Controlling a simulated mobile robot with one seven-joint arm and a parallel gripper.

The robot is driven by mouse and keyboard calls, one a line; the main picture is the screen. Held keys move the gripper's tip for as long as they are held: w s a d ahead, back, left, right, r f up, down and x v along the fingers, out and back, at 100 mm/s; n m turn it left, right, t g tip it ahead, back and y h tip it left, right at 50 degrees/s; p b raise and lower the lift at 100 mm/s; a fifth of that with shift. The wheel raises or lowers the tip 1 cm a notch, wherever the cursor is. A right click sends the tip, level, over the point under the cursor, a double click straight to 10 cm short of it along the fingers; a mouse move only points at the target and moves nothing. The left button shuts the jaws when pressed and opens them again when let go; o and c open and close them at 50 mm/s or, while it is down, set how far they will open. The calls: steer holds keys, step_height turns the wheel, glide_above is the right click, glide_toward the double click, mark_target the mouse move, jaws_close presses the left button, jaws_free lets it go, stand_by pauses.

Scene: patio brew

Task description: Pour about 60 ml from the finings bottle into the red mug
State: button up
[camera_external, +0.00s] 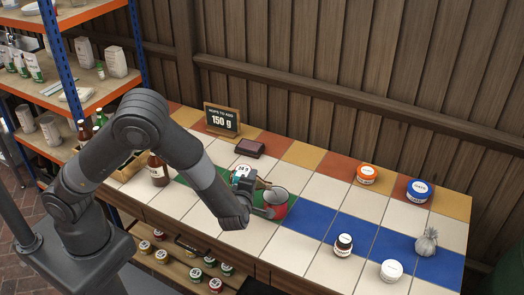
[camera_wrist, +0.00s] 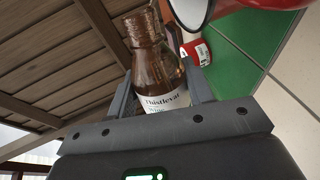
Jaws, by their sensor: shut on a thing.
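My gripper (camera_external: 262,211) is shut on a brown glass bottle (camera_wrist: 148,50) with a white label, partly readable as "Thistleva…". In the wrist view the bottle is between the two fingers, and the tilted background suggests it is leaning well over. In the external view my wrist hides most of it. The red mug (camera_external: 280,212) stands on the counter beside my gripper, its grey inside showing. Red surfaces show at the top right of the wrist view, close to the bottle's neck. I cannot see any liquid flowing.
Another brown bottle (camera_external: 158,170) stands left. Jars (camera_external: 419,191) and a grey garlic-shaped bag (camera_external: 426,243) are right.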

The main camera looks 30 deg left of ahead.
stand_by(0.6)
steer(key=shift+r+n+h, duration=0.2)
steer(key=shift+n+h, duration=0.1)
steer(key=shift+n, duration=0.1)
steer(key=shift+a+f+n, duration=0.2)
steer(key=shift+f+n, duration=0.45)
steer(key=shift+n, duration=0.05)
steer(key=shift+s+a+f+n+t+h, duration=0.2)
steer(key=shift+a+f+n+t+h, duration=0.15)
steer(key=shift+a+n+h, duration=0.2)
steer(key=shift+d+f, duration=0.1)
steer(key=shift+f, duration=0.05)
steer(key=shift+f+n, duration=0.1)
steer(key=shift+n, duration=0.25)
stand_by(0.8)
